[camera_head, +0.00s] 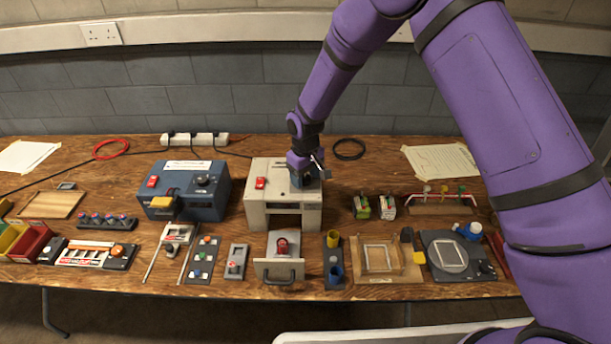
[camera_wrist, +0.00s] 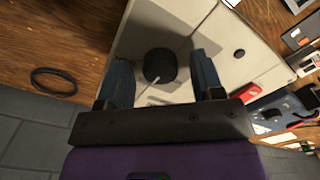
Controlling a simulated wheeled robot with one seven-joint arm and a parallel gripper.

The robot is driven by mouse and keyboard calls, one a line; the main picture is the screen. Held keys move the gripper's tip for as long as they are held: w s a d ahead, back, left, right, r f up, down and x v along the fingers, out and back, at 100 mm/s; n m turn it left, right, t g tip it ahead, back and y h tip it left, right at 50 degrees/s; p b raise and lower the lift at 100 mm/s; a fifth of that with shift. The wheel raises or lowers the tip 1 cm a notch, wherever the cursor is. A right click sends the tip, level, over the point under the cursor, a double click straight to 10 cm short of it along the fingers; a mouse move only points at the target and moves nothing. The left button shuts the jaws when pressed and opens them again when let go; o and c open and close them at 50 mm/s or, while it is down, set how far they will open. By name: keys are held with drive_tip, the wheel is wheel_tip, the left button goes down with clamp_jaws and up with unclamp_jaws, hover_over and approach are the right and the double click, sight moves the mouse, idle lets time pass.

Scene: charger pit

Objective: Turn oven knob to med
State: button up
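The oven (camera_head: 267,209) is a cream box in the middle of the table, with a red switch (camera_head: 260,183) on top. Its front drawer is pulled out, and a red item (camera_head: 282,245) sits in it. In the wrist view, the round black knob (camera_wrist: 160,65) is on the pale oven surface (camera_wrist: 210,35). My gripper (camera_wrist: 161,58) is open, with one blue finger on each side of the knob and visible gaps between. In the head view, my gripper (camera_head: 306,181) is over the oven's right top and hides the knob. The knob's setting is unreadable.
A blue box (camera_head: 190,192) with dark leads stands left of the oven. Small green-and-white items (camera_head: 374,207) and a rack (camera_head: 440,201) stand to the right. A black cable ring (camera_head: 348,149) lies behind. Several fixtures line the table's front edge.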

sight(306, 177)
wheel_tip(306, 177, up, 11)
idle(0.7)
drive_tip(key=shift+f, duration=0.1)
drive_tip(key=s+d+r+m+t, duration=0.1)
drive_tip(key=s+d+r+m, duration=0.1)
drive_tip(key=s+d+r, duration=0.65)
drive_tip(key=s+d+r+m+t, duration=0.25)
drive_tip(key=d+r, duration=0.65)
drive_tip(key=r, duration=0.6)
drive_tip(key=s+d+r+m, duration=0.1)
drive_tip(key=s+d, duration=0.3)
drive_tip(key=s, duration=0.3)
drive_tip(key=s+d+r+m+t, duration=0.1)
drive_tip(key=s+d+r, duration=0.1)
drive_tip(key=s, duration=0.6)
drive_tip(key=s+d+r+m, duration=0.1)
drive_tip(key=s+d+r, duration=0.1)
drive_tip(key=s+d, duration=0.3)
drive_tip(key=s, duration=0.3)
drive_tip(key=shift+s+d+r+t, duration=0.2)
drive_tip(key=shift+d+r+t, duration=0.05)
drive_tip(key=shift+d+t, duration=0.1)
